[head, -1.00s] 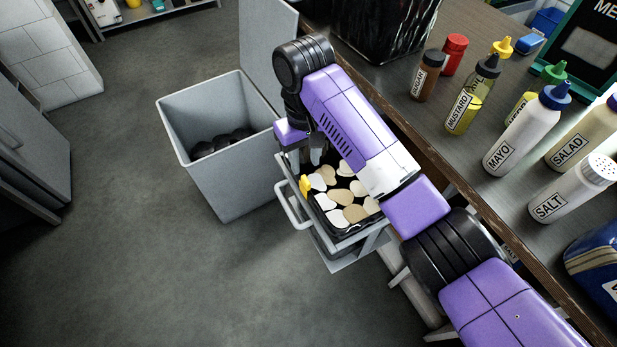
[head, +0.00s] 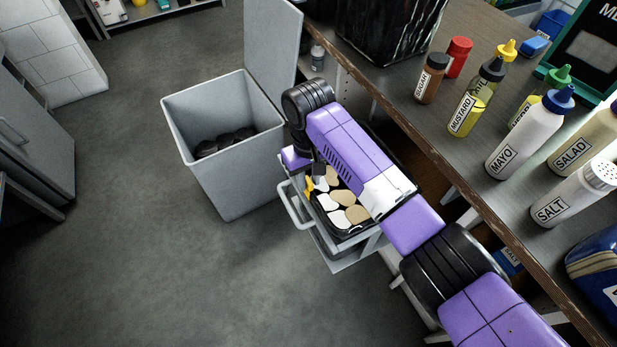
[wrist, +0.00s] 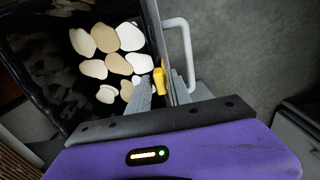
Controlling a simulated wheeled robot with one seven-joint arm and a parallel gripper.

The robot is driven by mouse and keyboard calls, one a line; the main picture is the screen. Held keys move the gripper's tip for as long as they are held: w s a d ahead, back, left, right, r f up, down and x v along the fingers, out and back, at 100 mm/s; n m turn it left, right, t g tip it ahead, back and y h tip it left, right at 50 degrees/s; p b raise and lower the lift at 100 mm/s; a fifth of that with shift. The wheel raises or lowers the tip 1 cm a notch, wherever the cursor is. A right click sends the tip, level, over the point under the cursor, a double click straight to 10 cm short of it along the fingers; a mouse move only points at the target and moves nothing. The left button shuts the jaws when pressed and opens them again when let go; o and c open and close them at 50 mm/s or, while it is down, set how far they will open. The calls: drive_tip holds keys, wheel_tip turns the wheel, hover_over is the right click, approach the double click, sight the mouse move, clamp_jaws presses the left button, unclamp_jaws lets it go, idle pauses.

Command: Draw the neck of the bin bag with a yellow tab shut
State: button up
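A black bin bag (head: 317,208) lines a grey pull-out bin below the counter edge and holds several beige and white flat pieces. Its mouth is open. The yellow tab (head: 309,187) is at the bag's left rim; it also shows in the wrist view (wrist: 161,77), beside the bin wall. My gripper (head: 318,170) is above this rim, pointing down. In the wrist view my gripper (wrist: 169,88) has its fingers apart, with the yellow tab and the bin wall showing between them. I cannot tell whether a finger touches the tab.
A tall grey open bin (head: 225,165) with dark contents stands just left. A black bag (head: 385,35) sits on the counter (head: 425,105), with a mayo bottle (head: 530,135) and other bottles to its right. The floor at lower left is clear.

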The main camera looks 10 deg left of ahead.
clamp_jaws()
idle(1.2)
